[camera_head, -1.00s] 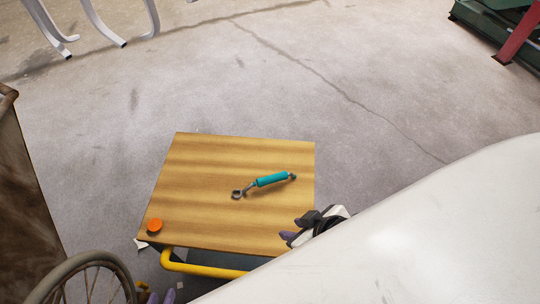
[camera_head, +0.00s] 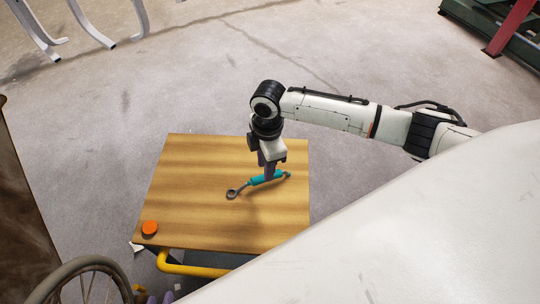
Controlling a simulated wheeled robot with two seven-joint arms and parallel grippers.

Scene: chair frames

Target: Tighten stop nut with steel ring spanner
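The steel ring spanner (camera_head: 256,182) lies on the wooden table top, with a teal handle and a dark ring end at its left. I cannot make out a stop nut.
The wooden table (camera_head: 190,180) has an orange round piece (camera_head: 150,228) at its front left corner and a yellow rail (camera_head: 190,268) below. A spoked wheel (camera_head: 85,280) stands at the lower left. White bent tubes (camera_head: 95,25) stand at the upper left. The floor behind the table is clear.

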